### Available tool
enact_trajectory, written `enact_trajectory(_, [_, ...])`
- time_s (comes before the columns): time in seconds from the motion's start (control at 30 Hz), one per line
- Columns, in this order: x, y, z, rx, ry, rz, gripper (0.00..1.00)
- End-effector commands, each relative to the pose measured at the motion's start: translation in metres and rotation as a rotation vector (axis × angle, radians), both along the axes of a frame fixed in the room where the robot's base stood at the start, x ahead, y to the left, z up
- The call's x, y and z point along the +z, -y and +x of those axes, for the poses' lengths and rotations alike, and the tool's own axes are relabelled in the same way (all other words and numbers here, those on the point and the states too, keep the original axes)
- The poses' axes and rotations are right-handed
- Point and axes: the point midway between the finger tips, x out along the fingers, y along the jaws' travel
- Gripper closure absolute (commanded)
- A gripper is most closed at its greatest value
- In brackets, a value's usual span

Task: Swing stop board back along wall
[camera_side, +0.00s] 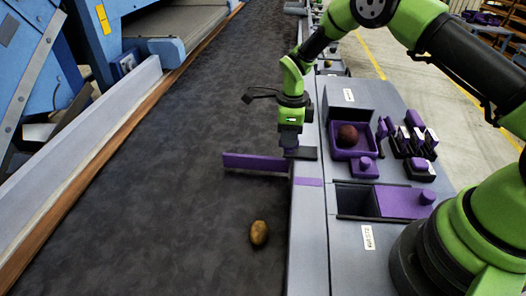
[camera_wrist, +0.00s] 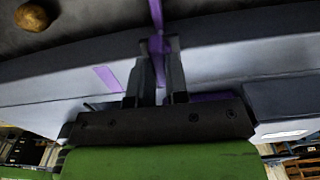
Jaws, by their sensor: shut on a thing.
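The stop board (camera_side: 255,162) is a purple bar that juts out from the grey side wall (camera_side: 305,225) across the dark belt. In the wrist view the board (camera_wrist: 156,14) shows as a narrow purple strip running up from between my fingers. My gripper (camera_side: 291,150) is at the board's wall end, over the wall's top. In the wrist view my gripper (camera_wrist: 158,46) is shut on a purple part at that end. The exact spot of the grip is partly hidden by the fingers.
A potato (camera_side: 259,233) lies on the belt (camera_side: 190,215) in front of the board. A purple tray (camera_side: 340,154) with a dark red round item (camera_side: 347,136) is on the bench at right. A purple-lidded bin (camera_side: 358,201) sits nearer. The belt behind the board is clear.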

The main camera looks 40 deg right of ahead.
Motion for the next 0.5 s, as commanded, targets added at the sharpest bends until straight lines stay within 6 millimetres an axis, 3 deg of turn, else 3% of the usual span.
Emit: enact_trajectory(0.5, [0.0007,-0.0003,-0.0003,-0.78,-0.002,0.001,1.0])
